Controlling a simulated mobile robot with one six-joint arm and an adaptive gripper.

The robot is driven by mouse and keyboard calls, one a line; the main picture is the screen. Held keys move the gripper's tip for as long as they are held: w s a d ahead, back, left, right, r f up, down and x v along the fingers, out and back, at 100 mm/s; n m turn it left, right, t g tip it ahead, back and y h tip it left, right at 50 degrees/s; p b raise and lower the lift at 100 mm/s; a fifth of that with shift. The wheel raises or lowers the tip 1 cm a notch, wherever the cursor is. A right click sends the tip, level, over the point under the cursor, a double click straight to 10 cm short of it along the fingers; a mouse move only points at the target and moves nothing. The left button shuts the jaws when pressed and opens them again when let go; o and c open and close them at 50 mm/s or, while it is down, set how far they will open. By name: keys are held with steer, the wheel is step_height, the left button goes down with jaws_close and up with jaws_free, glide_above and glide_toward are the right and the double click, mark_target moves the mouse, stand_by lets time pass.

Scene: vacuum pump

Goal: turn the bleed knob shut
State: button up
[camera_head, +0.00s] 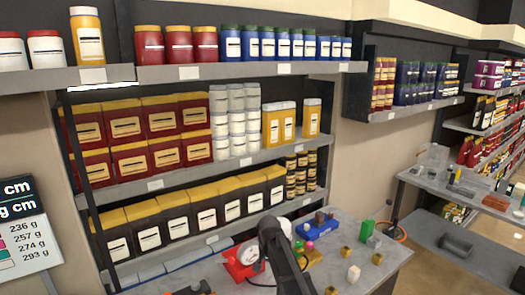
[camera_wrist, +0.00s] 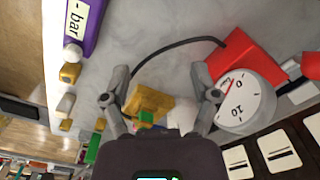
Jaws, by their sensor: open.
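The red pump-like unit (camera_head: 240,265) sits on the table behind my arm; it also shows in the wrist view (camera_wrist: 245,60). Its round white gauge (camera_wrist: 245,102) is beside my right finger in the wrist view. A small red rounded part (camera_wrist: 312,66) shows past the gauge, cut by the picture edge; I cannot tell whether it is the bleed knob. My gripper (camera_wrist: 160,88) is open, its fingers spread on either side of a yellow block (camera_wrist: 150,100) with a green part. I cannot tell whether they touch anything. In the head view, my arm hides part of the unit.
A dark hose (camera_wrist: 175,45) runs to the red unit. A purple block marked "bar" (camera_wrist: 80,30) lies at upper left in the wrist view. A green block (camera_head: 366,229), white block (camera_head: 353,274) and brass-coloured blocks (camera_head: 346,253) stand on the grey table. Stocked shelves (camera_head: 190,168) rise behind.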

steer(key=s+d+f+n+b, duration=0.2)
steer(key=s+d+f+b, duration=0.1)
steer(key=s+d, duration=0.4)
steer(key=s+d+f+n+b, duration=0.2)
steer(key=s+d, duration=0.6)
steer(key=s, duration=0.4)
step_height(320, 180, down, 2)
steer(key=shift+s+f+b, duration=0.1)
steer(key=shift+s+b, duration=0.2)
steer(key=shift+b, duration=0.55)
steer(key=shift+a, duration=0.1)
